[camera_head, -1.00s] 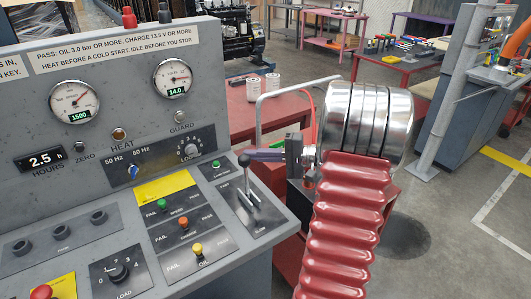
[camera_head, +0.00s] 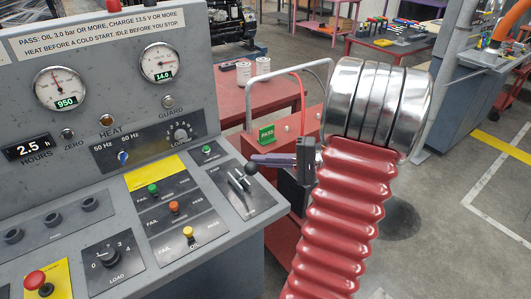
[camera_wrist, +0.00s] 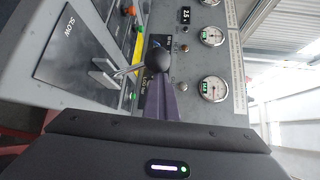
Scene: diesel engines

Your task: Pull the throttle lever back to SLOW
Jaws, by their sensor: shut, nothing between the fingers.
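The throttle lever (camera_head: 240,180) stands on a dark plate at the right end of the sloping console. Its round dark knob (camera_head: 251,168) leans up and to the right of its base. In the wrist view the knob (camera_wrist: 158,60) sits at the tips of my purple fingers, and the word SLOW (camera_wrist: 69,27) is printed at the upper left of the plate. My gripper (camera_head: 256,160) is shut and empty, its tips against or right beside the knob; I cannot tell if they touch. A gauge (camera_head: 62,90) on the panel reads 950.
An engine gauge (camera_head: 160,63) reads 14.0. Several lamps and knobs cover the console, with a red stop button (camera_head: 35,281) at the lower left. A red table (camera_head: 228,100) with two cans stands behind.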

